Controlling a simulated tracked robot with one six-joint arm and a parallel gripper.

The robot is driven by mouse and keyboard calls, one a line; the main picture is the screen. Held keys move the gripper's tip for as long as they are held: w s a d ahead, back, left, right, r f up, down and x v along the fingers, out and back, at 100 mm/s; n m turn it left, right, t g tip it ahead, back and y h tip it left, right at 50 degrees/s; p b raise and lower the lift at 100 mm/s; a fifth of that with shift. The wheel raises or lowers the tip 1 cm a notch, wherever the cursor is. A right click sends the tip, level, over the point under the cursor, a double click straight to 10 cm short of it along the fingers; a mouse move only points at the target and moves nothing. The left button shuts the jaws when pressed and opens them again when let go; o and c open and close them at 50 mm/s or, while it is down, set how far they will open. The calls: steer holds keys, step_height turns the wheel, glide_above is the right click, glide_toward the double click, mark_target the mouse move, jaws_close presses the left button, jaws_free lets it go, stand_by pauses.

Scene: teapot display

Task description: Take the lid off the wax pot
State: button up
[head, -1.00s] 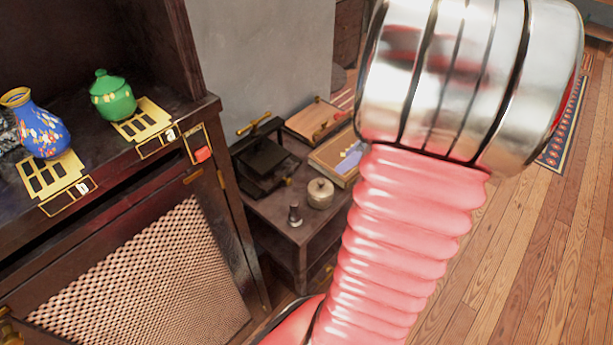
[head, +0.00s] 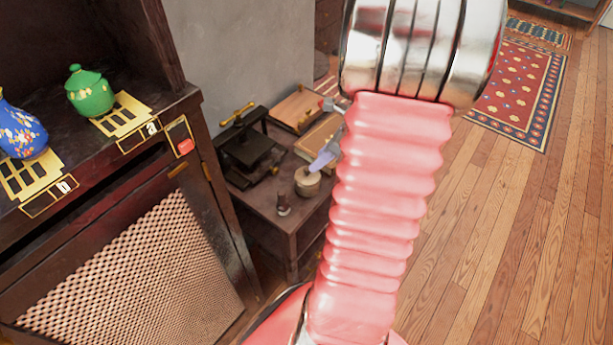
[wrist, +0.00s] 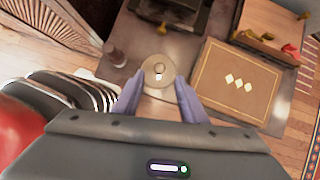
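The wax pot (head: 306,186) is a small round beige pot on a low dark side table (head: 290,218). In the wrist view its round lid (wrist: 152,80) with a small knob sits on top, seen from above. My gripper (wrist: 159,80) is open and empty, its two bluish-purple fingers apart with their tips on either side of the pot's near part. I cannot tell whether they touch it. In the head view the gripper (head: 318,164) overlaps the pot's top from the upper right, hiding the knob; my arm hides the rest of the gripper.
A small dark stamp-like object (head: 284,205) stands left of the pot. A black press (head: 248,150) with a brass handle is behind it. A brown book (wrist: 238,82) lies right of the pot. A cabinet with a green jar (head: 90,92) and blue vase (head: 20,130) stands at left.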

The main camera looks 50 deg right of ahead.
mark_target(308, 173)
steer(key=shift+w+a+f, duration=0.1)
steer(key=shift+w+f, duration=0.15)
steer(key=shift+f, duration=0.25)
steer(key=shift+x, duration=2.6)
steer(key=shift+c, duration=0.3)
jaws_close()
